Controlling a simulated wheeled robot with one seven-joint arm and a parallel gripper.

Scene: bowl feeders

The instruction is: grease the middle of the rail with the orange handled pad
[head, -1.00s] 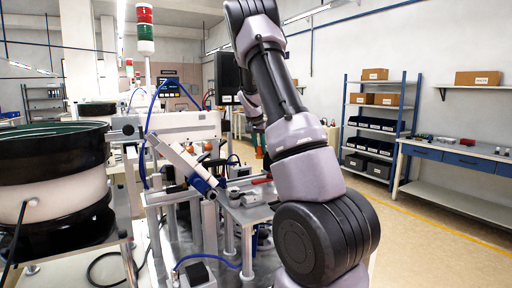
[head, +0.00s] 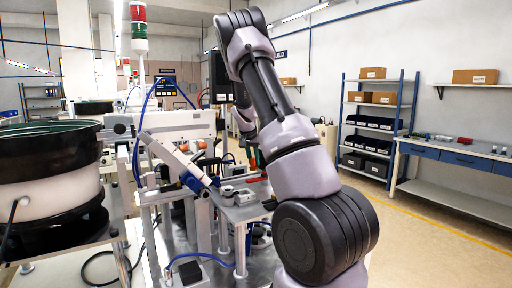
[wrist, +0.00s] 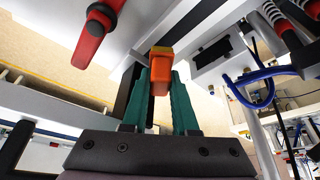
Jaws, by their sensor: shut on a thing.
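My gripper (wrist: 160,92) has two green fingers and is shut on the orange handled pad (wrist: 159,82) in the wrist view. The pad's yellowish end (wrist: 161,50) points away from my gripper, towards a pale machine surface. In that view a dark strip runs diagonally behind the pad; I cannot tell whether it is the rail, or whether the pad touches it. In the head view my arm largely hides my gripper, with only a bit of green showing at its edge. I cannot single out the rail there.
A red-handled item (wrist: 92,38) lies at the upper left of the wrist view, near the pad. A blue hose (wrist: 255,76) curves at the right. In the head view a bowl feeder (head: 50,185) stands left. The floor at the right is clear.

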